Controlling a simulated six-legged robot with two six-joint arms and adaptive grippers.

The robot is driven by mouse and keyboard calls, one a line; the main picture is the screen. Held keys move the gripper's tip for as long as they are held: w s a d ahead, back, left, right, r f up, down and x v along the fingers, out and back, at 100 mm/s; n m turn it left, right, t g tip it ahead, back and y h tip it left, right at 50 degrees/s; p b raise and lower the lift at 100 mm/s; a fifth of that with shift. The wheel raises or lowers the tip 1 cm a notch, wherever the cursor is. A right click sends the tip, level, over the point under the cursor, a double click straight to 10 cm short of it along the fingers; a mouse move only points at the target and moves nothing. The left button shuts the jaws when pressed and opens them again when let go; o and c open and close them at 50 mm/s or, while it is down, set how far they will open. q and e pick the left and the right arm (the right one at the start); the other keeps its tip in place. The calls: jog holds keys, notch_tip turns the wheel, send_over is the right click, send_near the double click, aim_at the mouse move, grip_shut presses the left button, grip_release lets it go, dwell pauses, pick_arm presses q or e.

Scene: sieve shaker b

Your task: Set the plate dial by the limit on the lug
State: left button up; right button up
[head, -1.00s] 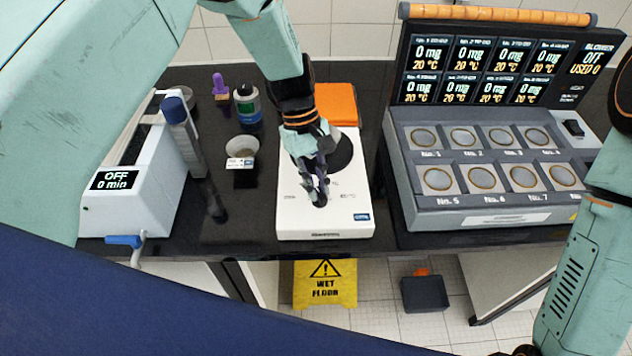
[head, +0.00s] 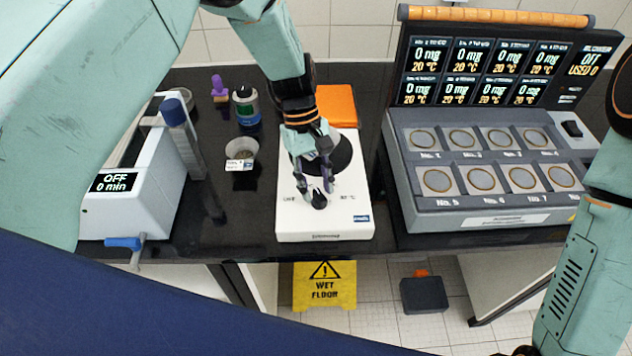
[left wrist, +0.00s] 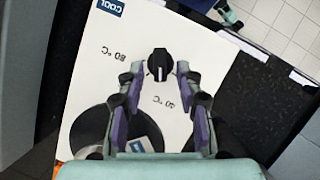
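A white hot plate unit (head: 345,222) with a black round plate (head: 342,153) stands on the dark bench. Its black dial (head: 319,200) is near the front edge. In the left wrist view the dial (left wrist: 159,64) carries a pale line pointing down the picture, between the upside-down "80 °C" and "40 °C" marks. My left gripper (head: 316,189) is over the dial. In the left wrist view its open fingers (left wrist: 156,74) stand on either side of the dial, with gaps visible. A white and blue tag (left wrist: 142,144) shows over the black plate, its writing unreadable. My right gripper is out of view.
A grey multi-station balance (head: 480,215) stands close on the right. A white device reading "OFF 0 min" (head: 140,205) is at left. A labelled cup (head: 243,154), a bottle (head: 246,106) and an orange pad (head: 337,103) are near the hot plate.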

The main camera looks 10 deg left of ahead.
pick_arm(q)
jog(key=shift+d, duration=0.1)
jog(key=shift+r, duration=0.2)
jog(key=v, duration=1.1)
jog(key=shift+w+r, duration=0.2)
jog(key=shift+r, duration=0.05)
